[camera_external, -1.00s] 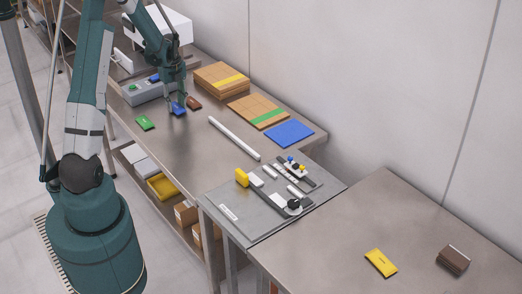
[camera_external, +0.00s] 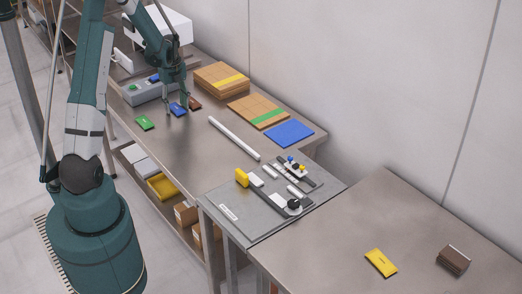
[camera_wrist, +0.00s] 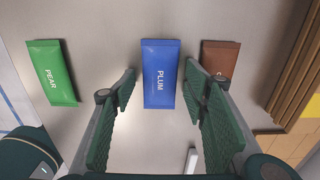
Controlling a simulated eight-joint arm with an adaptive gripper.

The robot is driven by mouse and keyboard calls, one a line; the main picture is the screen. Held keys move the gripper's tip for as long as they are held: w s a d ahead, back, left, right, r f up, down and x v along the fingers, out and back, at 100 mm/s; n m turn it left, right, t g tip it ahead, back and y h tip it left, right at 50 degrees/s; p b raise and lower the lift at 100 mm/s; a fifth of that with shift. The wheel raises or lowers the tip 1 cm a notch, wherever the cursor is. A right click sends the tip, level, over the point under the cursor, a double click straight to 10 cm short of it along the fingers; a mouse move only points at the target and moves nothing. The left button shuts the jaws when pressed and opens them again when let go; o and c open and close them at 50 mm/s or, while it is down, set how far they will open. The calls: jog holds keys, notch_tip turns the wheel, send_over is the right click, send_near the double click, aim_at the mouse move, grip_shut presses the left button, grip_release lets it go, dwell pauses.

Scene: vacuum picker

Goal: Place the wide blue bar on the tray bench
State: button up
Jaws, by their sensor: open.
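The blue bar, labelled PLUM, lies flat on the long metal bench in the external view (camera_external: 178,109). It also shows in the wrist view (camera_wrist: 161,75), upright in the picture with its label readable. My gripper (camera_wrist: 158,88) is open, with one green finger to the left and one to the right of the blue bar, a gap showing on each side. In the external view my gripper (camera_external: 176,101) points down over the bar; I cannot tell the exact fingertip height. No bench is visibly labelled as the tray bench; the separate bench (camera_external: 330,235) at lower right carries a yellow bar.
A green PEAR bar (camera_wrist: 51,72) lies left of the blue bar. A brown bar (camera_wrist: 219,60) lies close by on the right, partly behind the right finger. Cardboard stacks (camera_external: 222,78), a blue mat (camera_external: 289,133) and a white rod (camera_external: 234,138) lie farther along.

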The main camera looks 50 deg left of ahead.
aim_at(177, 108)
jog(key=shift+r, duration=0.15)
notch_tip(177, 108, up, 12)
jog(key=p, duration=0.1)
dwell(0.6)
dwell(0.5)
jog(key=shift+d, duration=0.1)
jog(key=s+d+r+n+t, duration=0.1)
jog(key=d+r+n, duration=0.2)
jog(key=d+r, duration=0.45)
jog(key=s+d+r+n+t+y, duration=0.15)
jog(key=d+r, duration=0.25)
jog(key=d, duration=0.7)
jog(key=d+r+n+t, duration=0.1)
jog(key=d+r+n, duration=0.4)
jog(key=d, duration=0.4)
jog(key=s+d+r+n+t, duration=0.1)
jog(key=s+d+n+t, duration=0.1)
jog(key=s+d+n, duration=0.2)
jog(key=s+d+r+n+t+h, duration=0.1)
jog(key=s+d+n, duration=0.3)
jog(key=s+d, duration=0.7)
jog(key=d+r, duration=0.1)
jog(key=d, duration=0.6)
jog(key=shift+s+r+t, duration=0.2)
jog(key=shift+s+t, duration=0.1)
jog(key=shift+t, duration=0.05)
